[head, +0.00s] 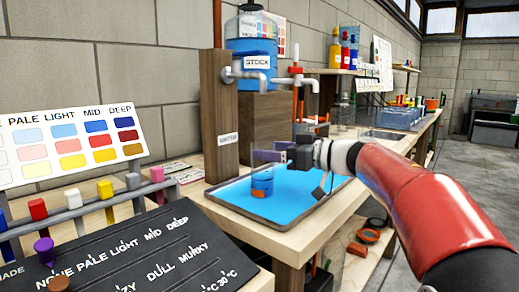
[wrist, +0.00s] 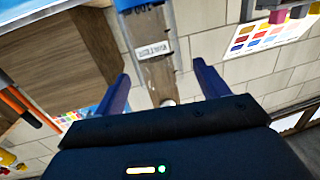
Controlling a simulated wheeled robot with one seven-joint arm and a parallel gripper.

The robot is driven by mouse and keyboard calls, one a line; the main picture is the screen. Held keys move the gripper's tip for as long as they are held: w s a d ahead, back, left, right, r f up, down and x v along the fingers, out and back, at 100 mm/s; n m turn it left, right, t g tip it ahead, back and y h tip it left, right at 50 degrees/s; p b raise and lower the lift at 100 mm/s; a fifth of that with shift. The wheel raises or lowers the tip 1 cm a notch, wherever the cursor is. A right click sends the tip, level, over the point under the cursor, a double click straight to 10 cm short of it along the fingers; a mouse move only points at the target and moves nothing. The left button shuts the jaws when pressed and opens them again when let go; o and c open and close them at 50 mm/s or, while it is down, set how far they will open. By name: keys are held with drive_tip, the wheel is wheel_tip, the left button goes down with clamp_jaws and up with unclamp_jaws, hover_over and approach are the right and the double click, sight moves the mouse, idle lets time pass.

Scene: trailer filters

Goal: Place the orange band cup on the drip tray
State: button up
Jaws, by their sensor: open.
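I take this tray under the taps to be the drip tray.
A wooden post (head: 218,125) with a WATER label and pipes stands behind the tray, with a blue STOCK tank (head: 251,50) above. A rack of coloured blocks (head: 105,190) and a black label board (head: 150,250) are at the left. A colour chart (head: 70,145) stands behind.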

drive_tip(key=v, duration=0.7)
